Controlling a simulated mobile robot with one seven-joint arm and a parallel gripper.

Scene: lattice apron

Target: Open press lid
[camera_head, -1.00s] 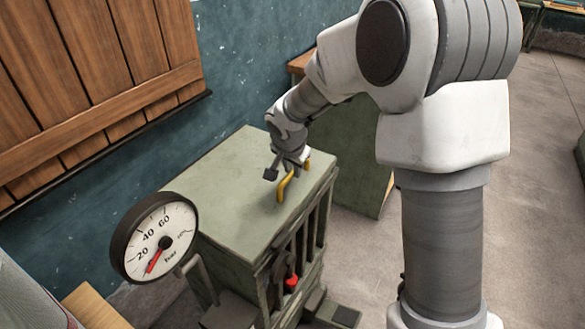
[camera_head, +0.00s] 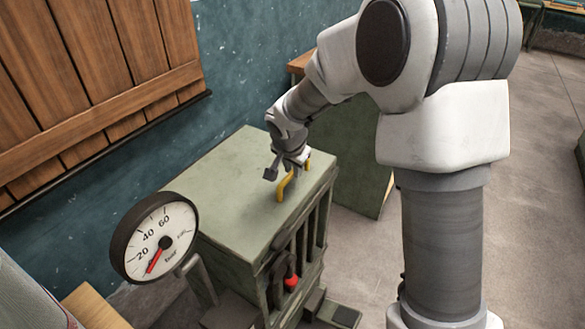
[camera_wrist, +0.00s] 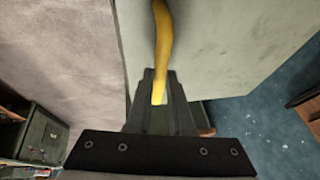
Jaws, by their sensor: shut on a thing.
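The press is a green, box-like machine with a flat green lid (camera_head: 240,190) on top, seen in the head view. The lid lies flat over the slatted body. A yellow bar handle (camera_head: 285,186) stands on the lid near its right edge. My gripper (camera_head: 289,168) is over the lid and shut on the handle. In the wrist view the yellow handle (camera_wrist: 162,35) runs down between the two dark fingers of my gripper (camera_wrist: 159,92). The fingers hide part of the handle.
A round pressure gauge (camera_head: 155,238) stands at the press's near left. A red-tipped part (camera_head: 291,282) sits on the press front. A blue wall (camera_head: 245,75) with a wooden shutter (camera_head: 95,75) is behind. A green cabinet (camera_head: 350,150) stands beyond. Floor at right is clear.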

